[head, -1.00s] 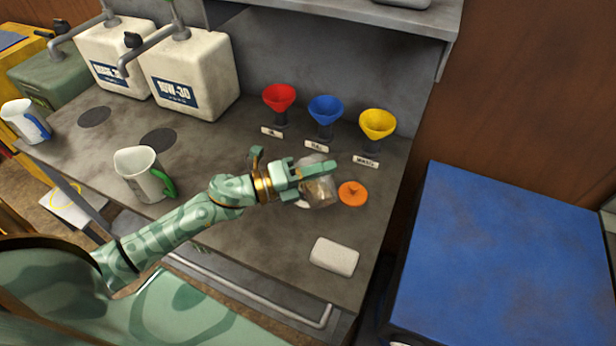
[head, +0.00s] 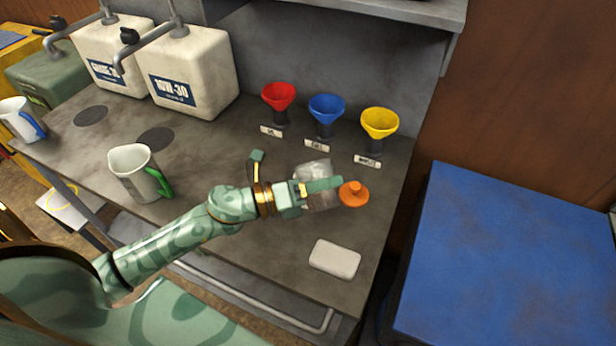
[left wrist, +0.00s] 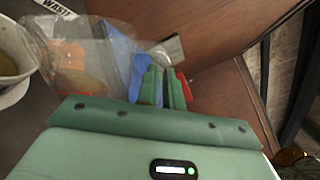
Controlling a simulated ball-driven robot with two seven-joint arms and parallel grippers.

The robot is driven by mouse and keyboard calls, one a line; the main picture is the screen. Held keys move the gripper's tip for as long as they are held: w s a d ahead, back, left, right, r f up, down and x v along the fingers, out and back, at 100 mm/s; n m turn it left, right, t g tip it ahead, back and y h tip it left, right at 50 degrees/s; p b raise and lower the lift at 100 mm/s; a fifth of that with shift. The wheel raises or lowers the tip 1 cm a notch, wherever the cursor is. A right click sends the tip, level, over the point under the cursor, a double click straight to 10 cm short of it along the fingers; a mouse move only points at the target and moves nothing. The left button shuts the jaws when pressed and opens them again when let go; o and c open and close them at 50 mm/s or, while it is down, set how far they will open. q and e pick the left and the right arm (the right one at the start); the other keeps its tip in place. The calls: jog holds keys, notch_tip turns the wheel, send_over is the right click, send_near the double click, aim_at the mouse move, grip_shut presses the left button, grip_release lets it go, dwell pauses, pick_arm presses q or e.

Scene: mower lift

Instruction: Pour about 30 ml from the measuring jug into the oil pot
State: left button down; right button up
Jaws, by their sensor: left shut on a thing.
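My left gripper (head: 320,187) is over the right part of the bench, shut on a clear vessel, which looks like the measuring jug (head: 315,170). Amber liquid shows in its lower part. The exact grip point and the jug's tilt are hard to tell. In the left wrist view the clear jug (left wrist: 95,50) stands left of the green fingers (left wrist: 162,85). A round orange thing with a knob (head: 354,195), perhaps the oil pot, is just right of the fingertips; orange also shows through the jug in the left wrist view. My right gripper is not in view.
Red (head: 279,95), blue (head: 326,107) and yellow (head: 379,122) funnels stand behind. A white block (head: 334,258) lies in front. A green-handled white jug (head: 135,170) and white oil containers (head: 195,75) are left. A blue-topped surface (head: 515,250) is right.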

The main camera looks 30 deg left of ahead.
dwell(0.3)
pick_arm(q)
jog(key=b, duration=0.1)
jog(key=f+m, duration=0.1)
jog(key=f+b, duration=0.1)
jog(key=shift+s+d+f+m+b, duration=0.1)
jog(key=shift+s+d+m+b, duration=0.2)
jog(key=shift+m+b, duration=0.1)
jog(key=shift+s+d+m, duration=0.15)
jog(key=shift+m, duration=0.25)
